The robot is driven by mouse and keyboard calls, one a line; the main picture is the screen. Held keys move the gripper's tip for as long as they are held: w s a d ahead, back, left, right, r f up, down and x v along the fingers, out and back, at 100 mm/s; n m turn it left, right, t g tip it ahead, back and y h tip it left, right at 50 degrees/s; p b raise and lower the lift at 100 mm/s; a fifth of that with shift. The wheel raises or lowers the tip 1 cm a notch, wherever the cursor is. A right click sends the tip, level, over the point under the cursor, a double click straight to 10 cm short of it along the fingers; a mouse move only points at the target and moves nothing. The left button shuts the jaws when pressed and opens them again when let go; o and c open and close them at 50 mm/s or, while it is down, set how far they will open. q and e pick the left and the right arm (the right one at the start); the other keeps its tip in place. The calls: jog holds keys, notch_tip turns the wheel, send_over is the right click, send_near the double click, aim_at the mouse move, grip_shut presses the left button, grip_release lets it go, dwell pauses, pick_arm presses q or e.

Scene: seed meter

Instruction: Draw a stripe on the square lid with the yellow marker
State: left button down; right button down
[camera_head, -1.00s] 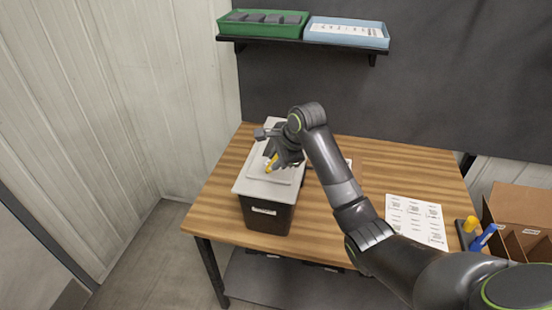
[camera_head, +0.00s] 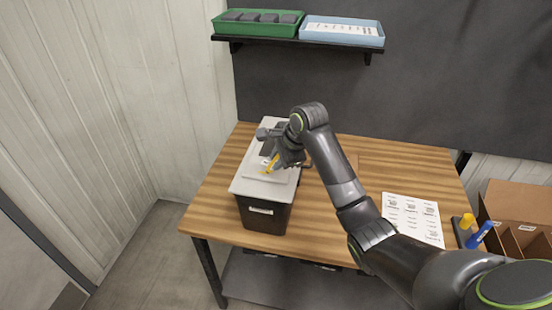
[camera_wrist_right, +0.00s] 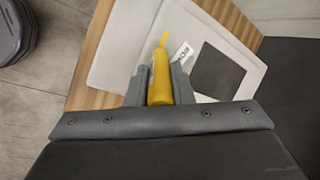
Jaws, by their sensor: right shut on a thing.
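The pale grey lid (camera_head: 243,186) lies on a black box (camera_head: 263,214) at the left of the table; it also fills much of the wrist view (camera_wrist_right: 118,62). My right gripper (camera_head: 279,157) is over the lid, shut on the yellow marker (camera_wrist_right: 160,78), which also shows in the head view (camera_head: 270,166). The marker is tilted with its thin yellow tip toward the lid. Whether the tip touches the lid, or a yellow mark lies there, I cannot tell. A dark square (camera_wrist_right: 217,72) and a white label (camera_wrist_right: 184,52) show beside the marker. My left gripper is out of view.
A printed sheet (camera_head: 413,218) lies at the table's right. Beside it are a yellow piece (camera_head: 468,220) and a blue marker (camera_head: 480,235) in a dark holder, and a cardboard box (camera_head: 518,205). A shelf carries a green tray (camera_head: 256,30) and a blue tray (camera_head: 342,41).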

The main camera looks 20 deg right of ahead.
jog(key=shift+s+d, duration=0.6)
jog(key=shift+d, duration=0.25)
dwell(1.1)
jog(key=shift+r, duration=3)
